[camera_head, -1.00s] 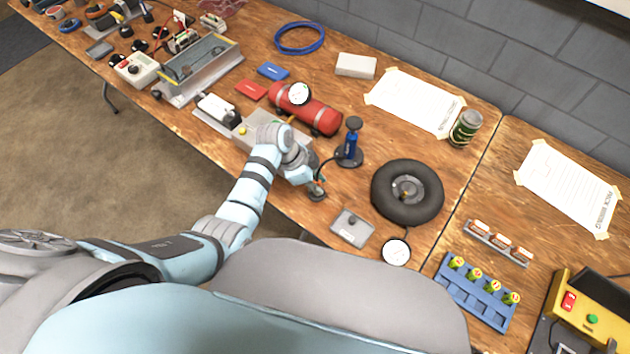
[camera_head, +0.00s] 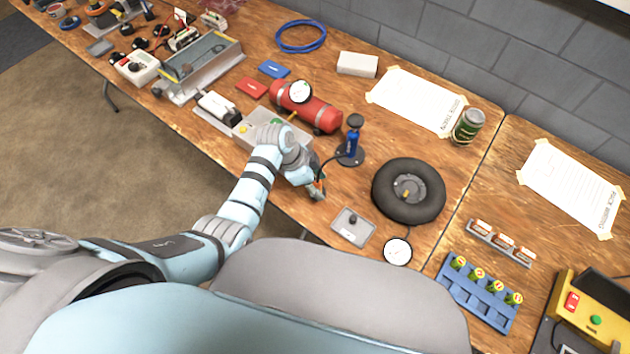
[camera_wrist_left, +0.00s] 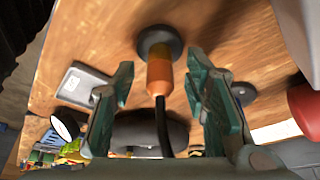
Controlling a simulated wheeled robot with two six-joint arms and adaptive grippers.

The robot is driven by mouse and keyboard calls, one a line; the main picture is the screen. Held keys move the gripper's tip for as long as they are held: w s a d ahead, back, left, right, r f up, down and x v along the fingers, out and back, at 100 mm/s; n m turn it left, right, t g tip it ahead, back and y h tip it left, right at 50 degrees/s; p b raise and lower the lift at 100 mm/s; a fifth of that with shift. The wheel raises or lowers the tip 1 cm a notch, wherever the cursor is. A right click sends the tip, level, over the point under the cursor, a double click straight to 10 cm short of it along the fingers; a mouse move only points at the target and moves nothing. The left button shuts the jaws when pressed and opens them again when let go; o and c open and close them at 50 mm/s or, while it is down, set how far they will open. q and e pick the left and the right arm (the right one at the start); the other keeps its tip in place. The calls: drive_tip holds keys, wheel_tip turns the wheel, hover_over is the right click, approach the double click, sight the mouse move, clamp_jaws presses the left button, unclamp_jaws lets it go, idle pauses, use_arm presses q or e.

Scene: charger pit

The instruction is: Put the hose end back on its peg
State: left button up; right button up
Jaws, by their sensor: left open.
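My left gripper (camera_head: 318,189) is open low over the table's near edge, left of the grey plate. In the left wrist view its green fingers (camera_wrist_left: 163,95) stand on either side of the orange hose end (camera_wrist_left: 159,74), with a gap on both sides. The hose end meets an orange-brown part on a dark round base (camera_wrist_left: 160,40); whether it is fully seated on a peg there I cannot tell. The black hose (camera_wrist_left: 162,125) trails from the hose end. The blue pump (camera_head: 352,140) stands behind my gripper. My right gripper is out of view.
A grey plate with a dark knob (camera_head: 341,232) lies to the right, near a dial gauge (camera_head: 397,251) and black tyre (camera_head: 384,208). A red tank (camera_head: 318,112) lies behind. Open wood lies between pump and tyre.

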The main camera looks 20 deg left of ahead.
use_arm(q)
drive_tip(key=v, duration=1.2)
drive_tip(key=s+a+f+n+t+y, duration=0.1)
drive_tip(key=s+a+n+y, duration=0.2)
drive_tip(key=s, duration=0.4)
drive_tip(key=s+a+f+n, duration=0.2)
drive_tip(key=s+n, duration=0.3)
drive_tip(key=s, duration=0.3)
drive_tip(key=s+a+f+n+t+y, duration=0.1)
drive_tip(key=s+a+n+y, duration=0.2)
drive_tip(key=s, duration=0.4)
wheel_tip(320, 180, down, 18)
drive_tip(key=s+a+n+g+h, duration=0.1)
drive_tip(key=a+n, duration=0.1)
drive_tip(key=s+a+f+g, duration=0.1)
drive_tip(key=s+f, duration=1.3)
drive_tip(key=s, duration=0.1)
